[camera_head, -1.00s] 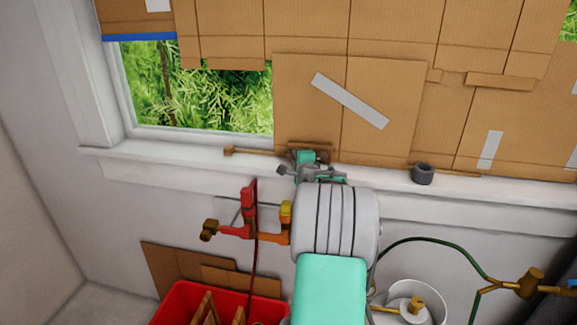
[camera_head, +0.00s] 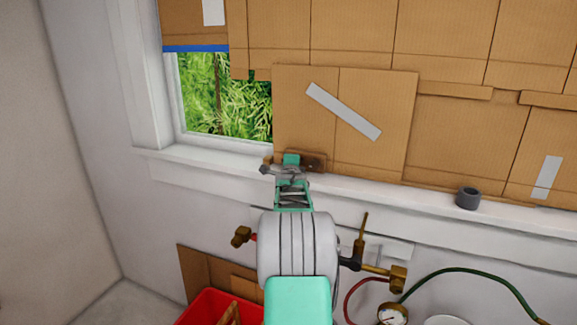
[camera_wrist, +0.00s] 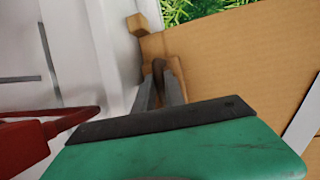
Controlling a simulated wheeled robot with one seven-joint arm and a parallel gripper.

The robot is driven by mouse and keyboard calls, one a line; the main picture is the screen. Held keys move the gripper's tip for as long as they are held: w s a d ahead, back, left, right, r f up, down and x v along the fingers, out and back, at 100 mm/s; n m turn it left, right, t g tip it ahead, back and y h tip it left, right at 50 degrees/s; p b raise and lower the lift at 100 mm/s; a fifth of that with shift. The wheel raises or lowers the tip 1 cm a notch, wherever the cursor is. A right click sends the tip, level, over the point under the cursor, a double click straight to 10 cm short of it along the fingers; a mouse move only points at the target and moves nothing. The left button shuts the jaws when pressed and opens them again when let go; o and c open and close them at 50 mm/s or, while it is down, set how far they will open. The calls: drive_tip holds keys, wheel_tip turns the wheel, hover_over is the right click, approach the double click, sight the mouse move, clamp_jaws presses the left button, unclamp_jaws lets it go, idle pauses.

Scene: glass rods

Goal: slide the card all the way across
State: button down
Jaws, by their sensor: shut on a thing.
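The card is a tan cardboard panel (camera_head: 370,105) with a slanted grey tape strip. It stands upright in front of the window and covers its right part. An uncovered strip of window (camera_head: 225,100) with green leaves shows to its left. My gripper (camera_head: 291,165) is at the card's lower left edge, just above the sill. In the wrist view my gripper (camera_wrist: 160,88) is shut on a small dark brown tab (camera_wrist: 158,68) at the card's edge. The card also fills the right of the wrist view (camera_wrist: 240,65). My gripper partly hides the tab.
A small wooden block (camera_head: 267,162) sits on the white sill (camera_head: 400,205), left of my gripper; it also shows in the wrist view (camera_wrist: 136,24). A dark ring (camera_head: 468,198) stands on the sill to the right. Brass valves (camera_head: 397,278) and a red bin (camera_head: 205,308) are below.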

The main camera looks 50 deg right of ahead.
drive_tip(key=shift+w+a+r, duration=0.1)
drive_tip(key=shift+w, duration=0.1)
drive_tip(key=c, duration=1.8)
unclamp_jaws()
drive_tip(key=shift+o, duration=0.8)
drive_tip(key=shift+w, duration=0.2)
drive_tip(key=shift+o, duration=1.2)
drive_tip(key=shift+s, duration=0.1)
drive_tip(key=b+v, duration=0.2)
drive_tip(key=v, duration=0.5)
drive_tip(key=shift+s+a, duration=0.25)
